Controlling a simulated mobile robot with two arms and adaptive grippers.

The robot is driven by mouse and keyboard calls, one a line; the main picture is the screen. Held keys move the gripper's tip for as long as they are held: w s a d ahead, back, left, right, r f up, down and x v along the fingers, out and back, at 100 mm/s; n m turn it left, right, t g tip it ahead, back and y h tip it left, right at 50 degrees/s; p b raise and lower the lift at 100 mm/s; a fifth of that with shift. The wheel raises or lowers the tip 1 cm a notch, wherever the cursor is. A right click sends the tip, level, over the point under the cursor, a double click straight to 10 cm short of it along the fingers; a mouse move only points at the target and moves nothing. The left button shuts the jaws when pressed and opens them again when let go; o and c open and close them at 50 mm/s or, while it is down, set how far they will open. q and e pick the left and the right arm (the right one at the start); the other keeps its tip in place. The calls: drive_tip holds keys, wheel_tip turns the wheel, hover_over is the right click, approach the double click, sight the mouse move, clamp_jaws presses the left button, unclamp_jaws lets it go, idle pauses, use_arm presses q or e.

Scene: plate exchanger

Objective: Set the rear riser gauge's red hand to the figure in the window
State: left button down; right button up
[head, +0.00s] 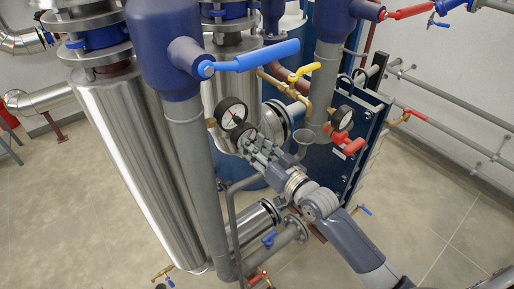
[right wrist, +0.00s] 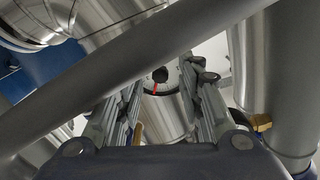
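Two round black-rimmed gauges with white faces show in the head view: a larger left gauge (head: 232,114) and a smaller right gauge (head: 342,118) by the blue plate frame. I cannot tell from labels which is the rear riser gauge. My right gripper (head: 254,142) is just below and right of the left gauge. In the right wrist view its fingers (right wrist: 162,105) are spread, with a black knob (right wrist: 160,75) and a red hand (right wrist: 155,88) seen beyond and between them, apparently untouched. The window's figure is unreadable. My left gripper is out of view.
A grey pipe (right wrist: 100,80) crosses diagonally close in the right wrist view. A thick grey riser (head: 192,150) with a blue lever (head: 255,56) stands left of the gripper. A yellow lever (head: 304,72) and red valve handle (head: 345,142) are nearby. Open floor lies at the right.

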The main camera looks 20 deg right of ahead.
drive_tip(key=v, duration=1.2)
drive_tip(key=d+f+m+g+h+b, duration=0.1)
drive_tip(key=d+f+g+h, duration=0.15)
drive_tip(key=f, duration=0.85)
drive_tip(key=d+f+g+h, duration=0.1)
drive_tip(key=d+f, duration=0.2)
drive_tip(key=f, duration=0.9)
drive_tip(key=s+d+f+g+h+b, duration=0.15)
drive_tip(key=s+f, duration=0.25)
drive_tip(key=f, duration=0.5)
drive_tip(key=s+f+g, duration=0.2)
drive_tip(key=s+f, duration=0.2)
drive_tip(key=f, duration=0.4)
drive_tip(key=s+a+f+n+g, duration=0.1)
drive_tip(key=s+f+g, duration=0.2)
drive_tip(key=s+f, duration=0.4)
drive_tip(key=s+a+f+g+b, duration=0.1)
drive_tip(key=s+a+f+g, duration=0.1)
drive_tip(key=s+f, duration=0.6)
drive_tip(key=s+a+f+n+g+h, duration=0.1)
drive_tip(key=s+f+g, duration=0.3)
drive_tip(key=s, duration=1.2)
wheel_tip(320, 180, down, 4)
drive_tip(key=shift+s+a+f+n+b, duration=0.1)
drive_tip(key=shift+s+a+n+b, duration=0.2)
drive_tip(key=shift+a+b, duration=0.1)
